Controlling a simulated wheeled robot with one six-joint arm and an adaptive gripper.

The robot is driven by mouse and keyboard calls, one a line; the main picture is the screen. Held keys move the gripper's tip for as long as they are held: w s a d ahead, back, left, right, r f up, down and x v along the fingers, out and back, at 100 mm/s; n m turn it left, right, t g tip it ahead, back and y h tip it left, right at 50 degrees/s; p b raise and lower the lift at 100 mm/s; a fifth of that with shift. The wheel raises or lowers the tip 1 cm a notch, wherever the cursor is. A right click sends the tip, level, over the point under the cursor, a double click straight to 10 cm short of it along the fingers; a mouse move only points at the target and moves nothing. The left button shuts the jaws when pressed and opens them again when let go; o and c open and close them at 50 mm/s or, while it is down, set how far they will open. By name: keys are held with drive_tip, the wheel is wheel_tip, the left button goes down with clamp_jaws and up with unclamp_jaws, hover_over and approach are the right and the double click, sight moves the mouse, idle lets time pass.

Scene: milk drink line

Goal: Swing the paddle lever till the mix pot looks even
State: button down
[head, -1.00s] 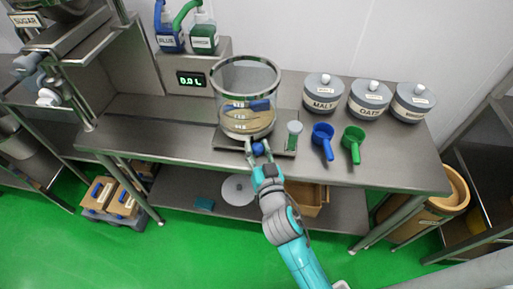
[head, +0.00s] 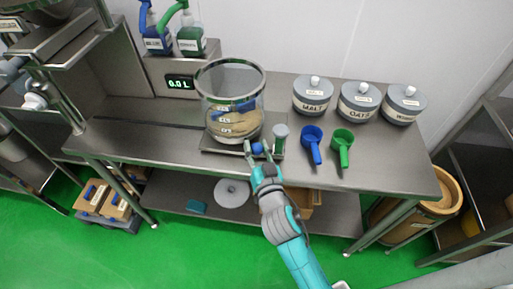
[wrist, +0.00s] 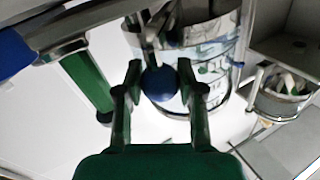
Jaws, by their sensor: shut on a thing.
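The mix pot (head: 231,82) is a clear cylinder with a metal rim on a flat base plate at the bench's front. Tan, banded contents lie in its lower part, with a blue piece at their top. The lever's blue ball knob (head: 257,148) sticks out at the pot's front. My gripper (head: 258,149) is shut on this knob. In the wrist view the knob (wrist: 160,82) sits between both fingers, with the pot (wrist: 205,70) behind it. The paddle inside is mostly hidden, and how even the mix is cannot be told clearly.
A grey-topped green piece (head: 280,143) stands close right of my gripper. A blue scoop (head: 312,143) and a green scoop (head: 342,146) lie further right, before lidded tubs (head: 312,95). A display (head: 180,82) and pump bottles (head: 190,42) are behind left. The front-left bench is clear.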

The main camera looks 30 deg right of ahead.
drive_tip(key=c, duration=0.7)
unclamp_jaws()
drive_tip(key=shift+s, duration=0.15)
drive_tip(key=v, duration=1.1)
drive_tip(key=shift+s+a, duration=0.15)
drive_tip(key=shift+s, duration=0.25)
